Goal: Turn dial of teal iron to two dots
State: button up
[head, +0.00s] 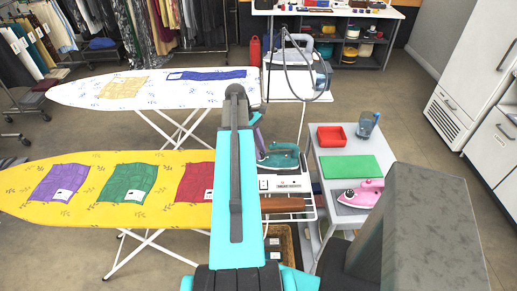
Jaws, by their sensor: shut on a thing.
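The teal iron (284,158) stands on the white rest at the right end of the yellow ironing board, just right of my raised arm link. My gripper (262,147) is at the left end of this iron, mostly hidden behind my arm link. A little dark and purple of my wrist shows there. It is shut on a small part at the iron, seemingly its dial. The dial, its dots and the fingertips cannot be made out.
The yellow board (20,203) holds purple, green and red cloths. A white board (75,95) lies behind it, with another iron (293,58) at its right end.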

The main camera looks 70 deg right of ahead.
jog(key=shift+d+m+y, duration=0.1)
jog(key=shift+m+y, duration=0.2)
jog(key=shift+m, duration=0.5)
jog(key=o, duration=1.1)
jog(key=shift+c, duration=0.2)
jog(key=shift+r, duration=0.15)
jog(key=shift+v, duration=0.85)
jog(key=b+v, duration=0.2)
jog(key=v, duration=0.9)
jog(key=shift+r, duration=0.4)
jog(key=shift+w+d, duration=0.1)
jog(key=shift+d, duration=0.05)
